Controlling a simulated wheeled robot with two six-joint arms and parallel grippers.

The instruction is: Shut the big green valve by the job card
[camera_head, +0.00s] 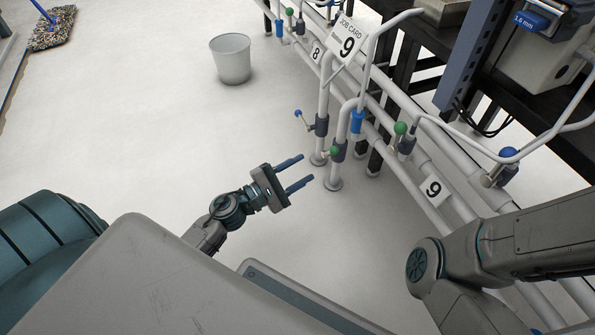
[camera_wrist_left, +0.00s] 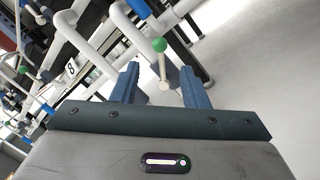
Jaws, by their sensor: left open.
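A job card marked 9 (camera_head: 348,40) hangs on the white pipes. Below it, a green-knobbed valve (camera_head: 335,150) sits on an upright pipe near the floor. Another green-knobbed valve (camera_head: 400,128) is to its right, its knob pointing up. My left gripper (camera_head: 297,173) is open and empty, its fingers pointing right toward the lower green valve and apart from it. In the left wrist view, a green knob (camera_wrist_left: 159,44) on a pale lever shows between the open fingertips (camera_wrist_left: 160,82). My right arm shows at the right, but its gripper is out of view.
A blue-knobbed valve (camera_head: 298,113) is just left of the upright pipes, and another blue knob (camera_head: 508,153) is at the right. Tags 8 (camera_head: 316,53) and 9 (camera_head: 433,190) mark pipes. A white bin (camera_head: 231,60) stands on open floor.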

